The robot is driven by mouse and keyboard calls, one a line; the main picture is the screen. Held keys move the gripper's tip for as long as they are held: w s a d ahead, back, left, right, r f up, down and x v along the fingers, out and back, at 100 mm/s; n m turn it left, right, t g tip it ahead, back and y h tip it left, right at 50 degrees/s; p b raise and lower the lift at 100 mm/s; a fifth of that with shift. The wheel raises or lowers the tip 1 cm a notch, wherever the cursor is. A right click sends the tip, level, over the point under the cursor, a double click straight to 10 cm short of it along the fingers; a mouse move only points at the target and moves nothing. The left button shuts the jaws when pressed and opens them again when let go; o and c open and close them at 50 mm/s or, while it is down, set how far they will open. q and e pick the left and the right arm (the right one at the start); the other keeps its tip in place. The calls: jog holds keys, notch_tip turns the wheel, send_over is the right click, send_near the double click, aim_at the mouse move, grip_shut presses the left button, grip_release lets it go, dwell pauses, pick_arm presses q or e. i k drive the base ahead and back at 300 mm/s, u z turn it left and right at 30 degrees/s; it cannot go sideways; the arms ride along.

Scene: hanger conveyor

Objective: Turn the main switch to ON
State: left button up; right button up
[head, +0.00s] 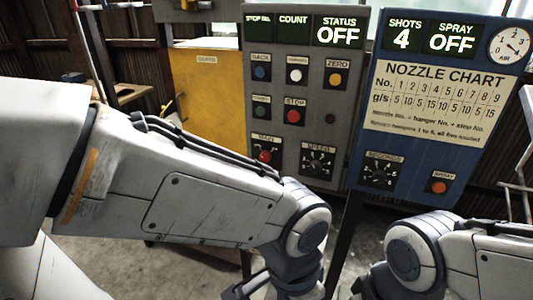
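The main switch (264,155) is a red knob on a dark plate, low on the left of the grey control panel (340,100). Its small label above seems to read MAIN. My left arm passes just in front of and below it, and the knob's exact angle is too small to tell. The STATUS display (338,36) at the panel's top right reads OFF. My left arm crosses from the left and bends down at a joint under the panel. My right arm comes in at the lower right. Neither gripper's fingertips can be seen.
The grey panel also has several coloured buttons and a SPEED dial (317,160). A blue spray panel (420,185) with a nozzle chart stands close on its right, its SPRAY display reading OFF. A yellow cabinet (207,95) stands at left. Bare floor shows below.

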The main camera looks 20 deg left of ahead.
aim_at(265, 157)
jog(key=z, duration=1.85)
jog(key=k, duration=1)
jog(key=u, duration=1.9)
jog(key=i, duration=0.5)
jog(key=z, duration=0.05)
